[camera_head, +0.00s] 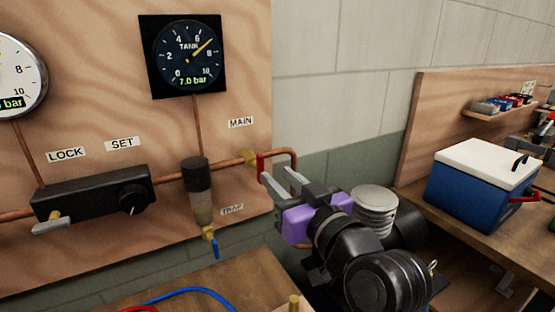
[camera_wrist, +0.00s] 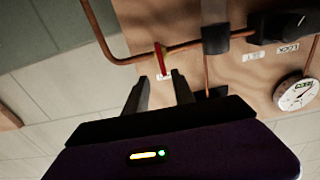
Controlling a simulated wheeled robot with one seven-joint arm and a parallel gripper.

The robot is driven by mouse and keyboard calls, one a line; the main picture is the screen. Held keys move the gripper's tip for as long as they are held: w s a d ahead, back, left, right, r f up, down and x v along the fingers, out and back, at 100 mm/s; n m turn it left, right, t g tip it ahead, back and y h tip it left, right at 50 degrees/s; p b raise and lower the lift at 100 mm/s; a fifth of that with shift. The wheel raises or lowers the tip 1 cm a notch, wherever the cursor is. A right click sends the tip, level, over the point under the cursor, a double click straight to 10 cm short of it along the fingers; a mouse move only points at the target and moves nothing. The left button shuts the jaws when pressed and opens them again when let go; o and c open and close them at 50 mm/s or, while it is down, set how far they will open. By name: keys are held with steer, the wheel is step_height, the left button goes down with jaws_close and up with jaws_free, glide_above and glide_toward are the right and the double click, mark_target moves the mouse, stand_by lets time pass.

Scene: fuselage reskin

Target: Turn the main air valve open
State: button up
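The main air valve is a brass fitting (camera_head: 249,158) on the copper pipe below the MAIN label (camera_head: 240,122), with a red lever (camera_head: 261,166). In the wrist view the red lever (camera_wrist: 160,58) lies across the pipe line, its near end pointing between my fingertips. My gripper (camera_head: 274,174) is open right at the valve, from the right side in the head view. In the wrist view my gripper (camera_wrist: 159,78) has its two grey fingers apart, one to each side of the lever's end. I cannot tell whether either finger touches it. Part of the lever is hidden by a finger in the head view.
A tank gauge (camera_head: 188,56) reads 7.0 bar. A dark trap (camera_head: 198,190) with a blue-handled drain (camera_head: 210,240) hangs left of the valve. A black regulator (camera_head: 92,195) is further left. A blue cooler (camera_head: 485,182) stands on the right bench. Hoses lie on the front bench.

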mark_target(262, 169)
steer(key=x, duration=0.2)
steer(key=p+x, duration=0.1)
steer(key=x, duration=0.2)
steer(key=f+x, duration=0.1)
steer(key=x, duration=0.1)
steer(key=shift+w+a, duration=0.1)
steer(key=shift+a, duration=0.35)
jaws_close()
